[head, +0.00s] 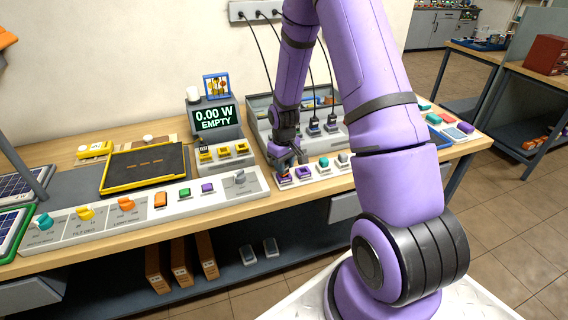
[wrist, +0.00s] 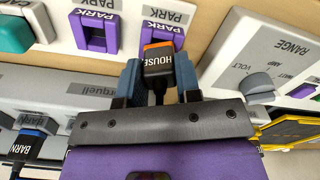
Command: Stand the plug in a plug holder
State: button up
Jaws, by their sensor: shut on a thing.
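My gripper (wrist: 158,78) is shut on a black plug (wrist: 159,68) with an orange tip and a HOUSE label, its cord running back between the fingers. Two purple plug holders labelled PARK, one (wrist: 94,33) to the left and one (wrist: 160,31) just beyond the plug, show in the wrist view. The plug overlaps the near part of the second holder; I cannot tell whether it is seated. In the head view my gripper (head: 291,156) is low over the strip with the purple holders (head: 303,172); the plug is hard to make out there.
A BARN plug (wrist: 32,143) stands behind, at the left of the wrist view. A control panel with a RANGE knob (wrist: 259,84) is close on the right. The grey box (head: 258,106), hanging cords and a display reading 0.00 W EMPTY (head: 214,117) stand behind the strip.

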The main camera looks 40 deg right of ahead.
jog(key=shift+f, duration=0.25)
jog(key=o, duration=0.6)
jog(key=shift+r, duration=5.5)
